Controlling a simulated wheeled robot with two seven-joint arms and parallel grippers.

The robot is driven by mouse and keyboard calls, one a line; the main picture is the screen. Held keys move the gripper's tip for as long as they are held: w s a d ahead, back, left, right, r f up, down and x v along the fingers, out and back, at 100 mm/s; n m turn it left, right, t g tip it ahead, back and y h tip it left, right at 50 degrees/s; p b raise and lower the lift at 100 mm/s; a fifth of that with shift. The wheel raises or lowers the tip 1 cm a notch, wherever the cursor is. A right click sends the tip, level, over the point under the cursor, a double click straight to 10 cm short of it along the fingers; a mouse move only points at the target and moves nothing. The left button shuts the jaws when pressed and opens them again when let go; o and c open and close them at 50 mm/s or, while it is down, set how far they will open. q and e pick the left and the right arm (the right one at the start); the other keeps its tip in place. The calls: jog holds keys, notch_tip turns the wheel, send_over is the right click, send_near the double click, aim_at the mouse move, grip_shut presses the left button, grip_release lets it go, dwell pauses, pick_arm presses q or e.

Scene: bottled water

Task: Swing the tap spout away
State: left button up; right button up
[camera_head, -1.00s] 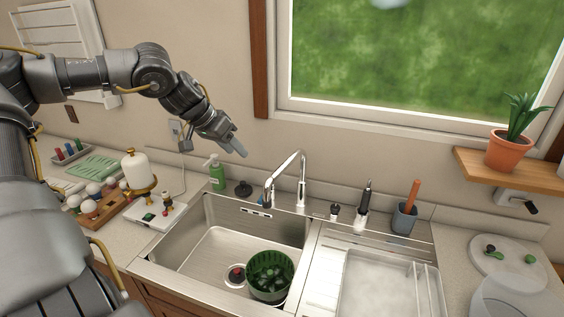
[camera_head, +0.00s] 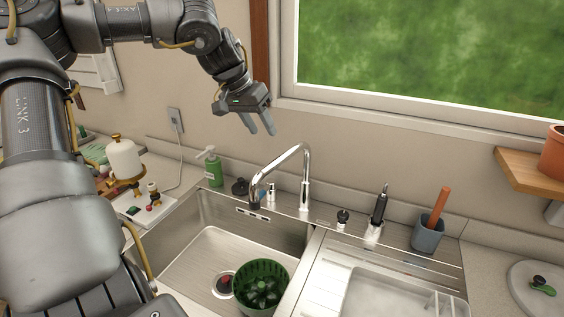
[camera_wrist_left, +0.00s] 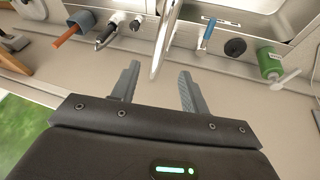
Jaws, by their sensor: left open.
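I see no contact with the spout. My right gripper is not in view.
The left basin (camera_head: 205,262) holds a green colander (camera_head: 262,287). A green soap bottle (camera_head: 212,170) stands left of the tap. A grey cup with an orange-handled tool (camera_head: 428,235) stands to the right. A white dispenser (camera_head: 124,158) is on the left counter. The window wall is close behind.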

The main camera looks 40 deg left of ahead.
aim_at(278, 158)
pick_arm(q)
jog(key=p+x, duration=0.3)
jog(key=x, duration=0.6)
jog(key=shift+w+a+f, duration=0.1)
jog(key=shift+a, duration=0.05)
jog(key=shift+p+x, duration=0.3)
jog(key=shift+x, duration=0.5)
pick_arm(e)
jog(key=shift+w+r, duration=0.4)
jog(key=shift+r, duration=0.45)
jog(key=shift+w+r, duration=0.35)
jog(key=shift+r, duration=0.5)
pick_arm(q)
jog(key=shift+f, duration=0.1)
grip_shut()
